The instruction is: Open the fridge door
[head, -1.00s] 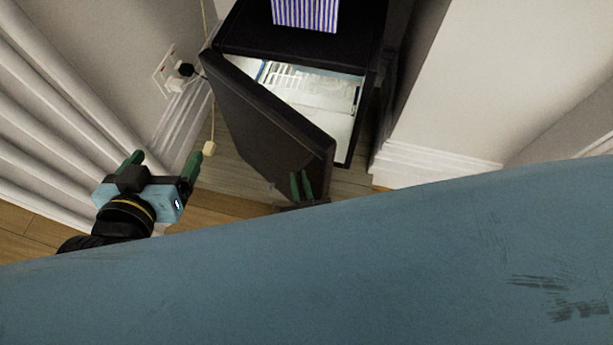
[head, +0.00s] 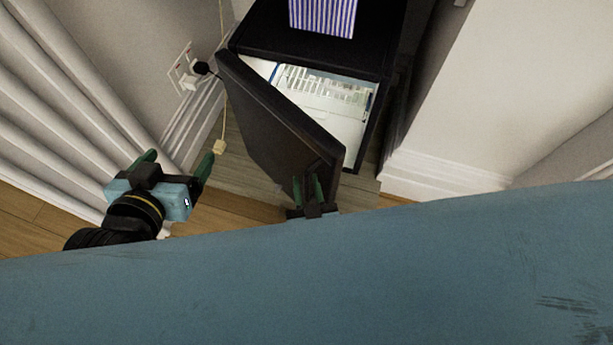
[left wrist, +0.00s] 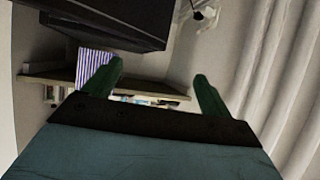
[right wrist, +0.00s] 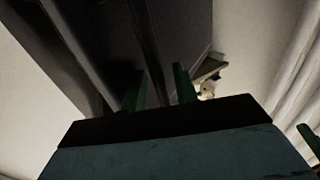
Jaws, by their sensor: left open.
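The black fridge (head: 300,48) stands at the top centre of the head view. Its door (head: 275,120) is partly open, swung out from the left side, and the lit white interior (head: 325,95) shows behind it. My right gripper (head: 309,188) is at the door's free edge. In the right wrist view its fingers (right wrist: 159,85) are partly closed, with a dark strip of the door between them; the exact contact is hard to see. My left gripper (head: 180,168) is open and empty, left of the door; its spread fingers also show in the left wrist view (left wrist: 160,85).
A blue-and-white striped box (head: 322,15) stands on the fridge. A white curtain (head: 60,110) is at the left, near my left gripper. A socket with plugs (head: 188,75) and a hanging cord end (head: 219,147) are beside the door. A white wall is at the right.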

